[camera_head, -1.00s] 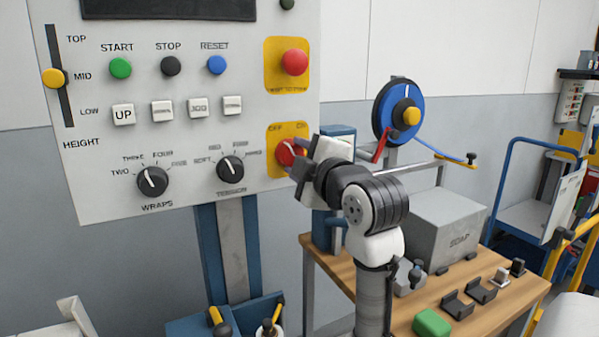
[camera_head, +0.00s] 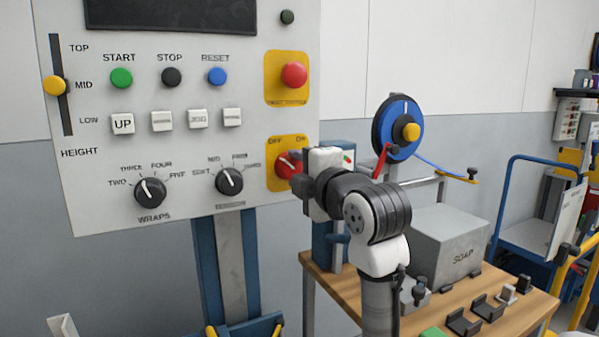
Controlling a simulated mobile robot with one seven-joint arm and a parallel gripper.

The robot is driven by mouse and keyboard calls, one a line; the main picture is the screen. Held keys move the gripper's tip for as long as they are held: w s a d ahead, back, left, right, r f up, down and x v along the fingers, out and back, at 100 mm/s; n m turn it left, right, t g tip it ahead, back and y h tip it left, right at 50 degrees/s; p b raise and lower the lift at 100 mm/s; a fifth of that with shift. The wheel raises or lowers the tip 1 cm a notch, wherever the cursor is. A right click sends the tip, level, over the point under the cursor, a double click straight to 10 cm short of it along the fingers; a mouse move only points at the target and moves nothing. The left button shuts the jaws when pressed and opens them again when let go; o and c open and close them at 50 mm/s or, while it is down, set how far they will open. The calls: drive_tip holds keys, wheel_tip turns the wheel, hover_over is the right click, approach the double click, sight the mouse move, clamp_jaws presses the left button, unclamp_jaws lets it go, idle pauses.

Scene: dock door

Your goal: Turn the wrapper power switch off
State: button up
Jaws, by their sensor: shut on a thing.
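The wrapper power switch is a red rotary knob (camera_head: 286,163) on a yellow plate (camera_head: 277,180) at the lower right of the grey control panel (camera_head: 110,208). The plate carries OFF at its upper left and ON at its upper right. A pale line on the knob points up and to the left, toward OFF. My gripper (camera_head: 298,168) is at the knob from the right, shut on it. The gripper and wrist hide the right part of the knob and part of the plate.
A red emergency stop button (camera_head: 294,75) sits above the switch. A TENSION knob (camera_head: 229,181) lies to its left. A wooden bench (camera_head: 350,290) with a grey SOAP box (camera_head: 447,250) stands at the right. A blue reel (camera_head: 392,125) is behind my arm.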

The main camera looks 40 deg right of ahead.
drive_tip(key=o, duration=1)
drive_tip(key=b+v, duration=0.2)
drive_tip(key=v, duration=1.2)
drive_tip(key=shift+d+f, duration=0.1)
